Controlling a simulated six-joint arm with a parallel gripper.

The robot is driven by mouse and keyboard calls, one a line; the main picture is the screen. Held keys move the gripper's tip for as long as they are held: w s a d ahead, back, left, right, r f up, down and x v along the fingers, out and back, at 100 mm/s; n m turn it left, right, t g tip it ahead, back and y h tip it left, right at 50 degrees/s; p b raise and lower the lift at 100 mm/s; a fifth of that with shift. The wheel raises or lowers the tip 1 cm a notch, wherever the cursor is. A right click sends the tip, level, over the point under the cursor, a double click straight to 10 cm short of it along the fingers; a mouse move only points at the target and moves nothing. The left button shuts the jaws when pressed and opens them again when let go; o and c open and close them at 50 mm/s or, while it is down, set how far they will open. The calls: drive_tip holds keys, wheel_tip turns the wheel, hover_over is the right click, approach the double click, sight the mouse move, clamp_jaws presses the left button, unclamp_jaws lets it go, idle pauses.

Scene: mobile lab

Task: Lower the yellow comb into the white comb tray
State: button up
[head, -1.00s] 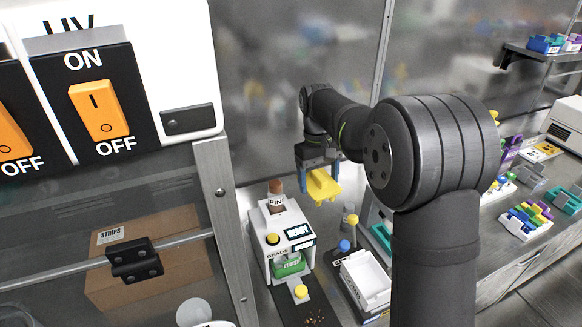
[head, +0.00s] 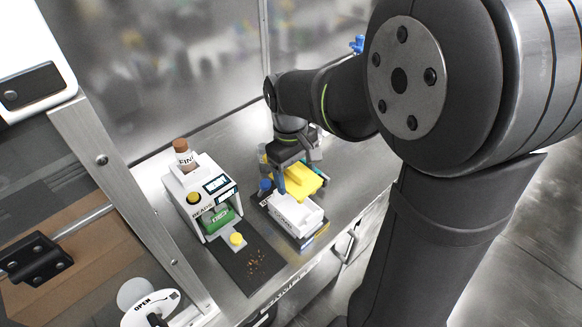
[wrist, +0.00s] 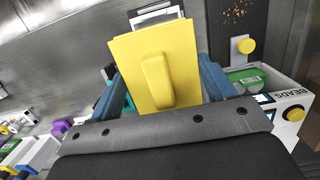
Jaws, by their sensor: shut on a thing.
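My gripper (head: 297,174) is shut on the yellow comb (head: 304,184). The comb also shows in the wrist view (wrist: 182,60), a flat yellow plate with a raised grip between my blue fingers. The white comb tray (head: 297,216) stands on the bench just in front of and below the comb in the head view. In the wrist view only the tray's end (wrist: 156,12) shows past the comb's edge. The comb overlaps the tray's back part in the head view. I cannot tell whether they touch. The comb's underside is hidden.
A white bead machine (head: 205,195) with a cork-topped bottle (head: 184,155) stands left of the tray. A dark mat (head: 250,262) with spilled beads lies in front of it. The bench behind is clear.

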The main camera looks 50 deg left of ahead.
sight(296, 189)
drive_tip(key=shift+f, duration=2.9)
drive_tip(key=shift+f, duration=1.95)
drive_tip(key=o, duration=1)
drive_tip(key=shift+o, duration=0.2)
drive_tip(key=a+r, duration=0.1)
drive_tip(key=r, duration=1)
drive_tip(key=a+r, duration=0.1)
drive_tip(key=r, duration=0.5)
drive_tip(key=shift+a+r, duration=0.1)
drive_tip(key=shift+a, duration=0.2)
